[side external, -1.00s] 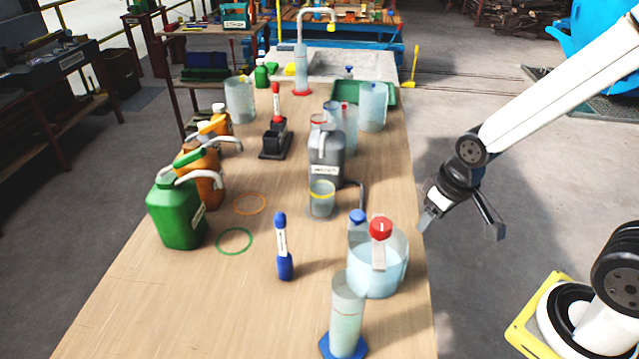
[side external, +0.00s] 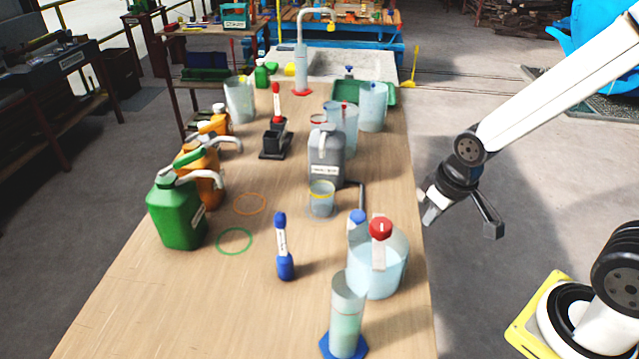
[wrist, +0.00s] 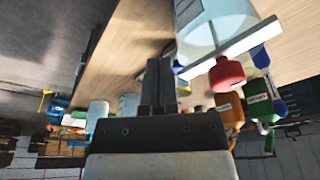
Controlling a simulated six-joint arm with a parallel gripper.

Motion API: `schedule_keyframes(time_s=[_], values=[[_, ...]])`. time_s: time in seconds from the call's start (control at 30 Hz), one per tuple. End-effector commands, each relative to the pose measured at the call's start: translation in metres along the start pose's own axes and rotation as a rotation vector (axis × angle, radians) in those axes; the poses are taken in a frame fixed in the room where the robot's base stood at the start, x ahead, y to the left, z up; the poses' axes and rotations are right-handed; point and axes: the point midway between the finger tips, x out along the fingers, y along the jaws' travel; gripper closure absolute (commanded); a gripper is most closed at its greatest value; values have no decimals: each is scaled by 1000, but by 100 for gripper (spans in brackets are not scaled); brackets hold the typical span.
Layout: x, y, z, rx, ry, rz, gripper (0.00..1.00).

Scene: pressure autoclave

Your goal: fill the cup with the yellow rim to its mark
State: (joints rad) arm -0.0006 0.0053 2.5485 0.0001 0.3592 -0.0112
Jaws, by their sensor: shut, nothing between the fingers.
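The cup with the yellow rim (side external: 321,200) stands upright on the table right of the middle in the side view, in front of a grey canister (side external: 327,160). Pale liquid seems to show in it, but I cannot make out its mark or level. My gripper (side external: 428,217) is off the table's right edge, apart from everything, shut and empty. In the wrist view my gripper's fingers (wrist: 160,75) are together. A large clear container (side external: 393,268) with a red knob (side external: 380,228) stands near that edge; it also shows in the wrist view (wrist: 222,25).
A measuring cylinder (side external: 345,315) stands at the front. A green jug (side external: 177,215) and orange canisters (side external: 203,180) line the left side. Clear beakers (side external: 371,105) stand behind. The table's front left is clear.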

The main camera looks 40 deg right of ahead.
Motion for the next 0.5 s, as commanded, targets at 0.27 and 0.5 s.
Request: schedule_keyframes(time_s=[0.27, 0.5], values=[[-2, -2, -27, -103, -29, -3, 100], [-6, -6, -68, -273, -79, -15, 100]])
